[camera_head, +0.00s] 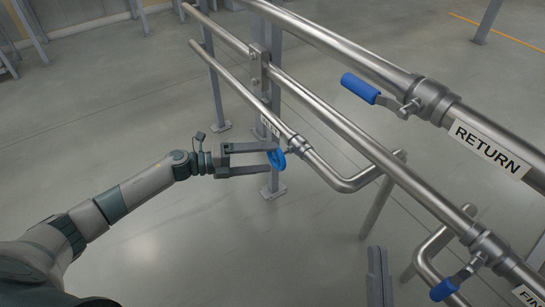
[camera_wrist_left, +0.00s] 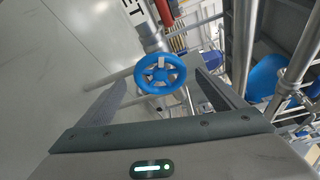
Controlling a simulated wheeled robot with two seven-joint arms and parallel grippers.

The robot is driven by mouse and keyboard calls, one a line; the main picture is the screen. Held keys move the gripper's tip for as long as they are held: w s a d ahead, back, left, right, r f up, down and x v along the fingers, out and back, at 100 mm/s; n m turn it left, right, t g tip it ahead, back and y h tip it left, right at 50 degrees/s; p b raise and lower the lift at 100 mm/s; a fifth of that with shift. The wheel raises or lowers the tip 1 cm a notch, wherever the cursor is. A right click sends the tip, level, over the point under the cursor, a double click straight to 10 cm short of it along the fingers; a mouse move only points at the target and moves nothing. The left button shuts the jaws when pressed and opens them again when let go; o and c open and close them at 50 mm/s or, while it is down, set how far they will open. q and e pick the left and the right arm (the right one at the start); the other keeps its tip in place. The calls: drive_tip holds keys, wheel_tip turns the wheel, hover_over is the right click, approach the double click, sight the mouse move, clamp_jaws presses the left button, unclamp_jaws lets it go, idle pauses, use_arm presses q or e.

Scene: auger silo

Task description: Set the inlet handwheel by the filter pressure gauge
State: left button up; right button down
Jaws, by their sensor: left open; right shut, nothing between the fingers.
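The blue inlet handwheel (camera_head: 278,158) sits on the lower pipe, beside a small label. My left gripper (camera_head: 266,158) is open, with its fingertips close to the wheel; the upper finger partly overlaps it in the head view. In the left wrist view the handwheel (camera_wrist_left: 160,74) faces me, between and just beyond the spread fingers of the left gripper (camera_wrist_left: 162,88). I cannot tell whether the fingers touch it. My right gripper (camera_head: 378,278) is shut and empty at the bottom edge of the head view. I cannot make out a filter pressure gauge in either view.
A blue lever (camera_head: 360,88) stands on the upper pipe by the RETURN label (camera_head: 487,149). Another blue lever (camera_head: 444,289) is at lower right. Steel pipes cross diagonally on the right; the floor (camera_head: 110,130) at left is clear. A large blue object (camera_wrist_left: 264,76) shows in the wrist view.

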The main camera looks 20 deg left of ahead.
use_arm(q)
drive_tip(key=v, duration=1.3)
drive_tip(key=shift+s+a, duration=0.15)
drive_tip(key=shift+a, duration=0.05)
use_arm(e)
drive_tip(key=shift+w+a+f+g+h, duration=0.1)
drive_tip(key=shift+w+f+g+h, duration=0.05)
drive_tip(key=shift+w+f+g, duration=0.3)
drive_tip(key=shift+w+f+g+h, duration=0.15)
drive_tip(key=shift+f+g, duration=0.1)
drive_tip(key=shift+f, duration=0.25)
